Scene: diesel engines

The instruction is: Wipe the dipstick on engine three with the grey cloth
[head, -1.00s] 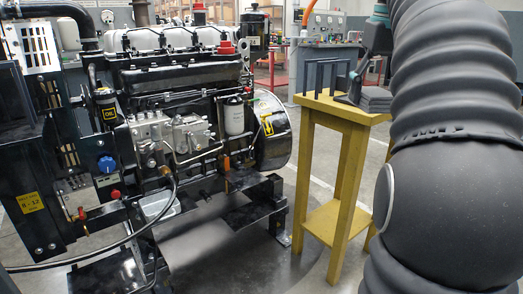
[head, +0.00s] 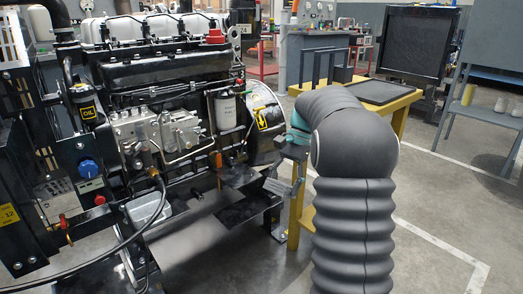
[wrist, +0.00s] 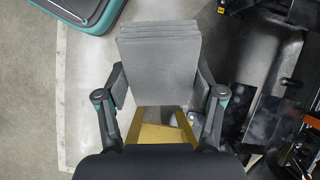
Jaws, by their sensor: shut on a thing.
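The grey cloth (wrist: 158,62), a folded stack of layers, is between the two fingers of my gripper (wrist: 162,95) in the wrist view. My gripper is shut on it. In the head view my gripper (head: 279,172) holds the cloth (head: 286,188) low, in front of the yellow stand and right of the engine (head: 165,75); my arm hides part of this. An upright orange-handled part (head: 218,161) on the engine's lower side may be the dipstick, but I cannot be sure. The cloth is apart from it. I cannot read an engine number.
The yellow stand (head: 400,113) has an upright rack (head: 330,65) and a dark flat tray (head: 381,91) on top. A hose (head: 110,243) crosses the engine's front left. Grey shelving (head: 485,112) stands at the right. Floor at the lower right is clear.

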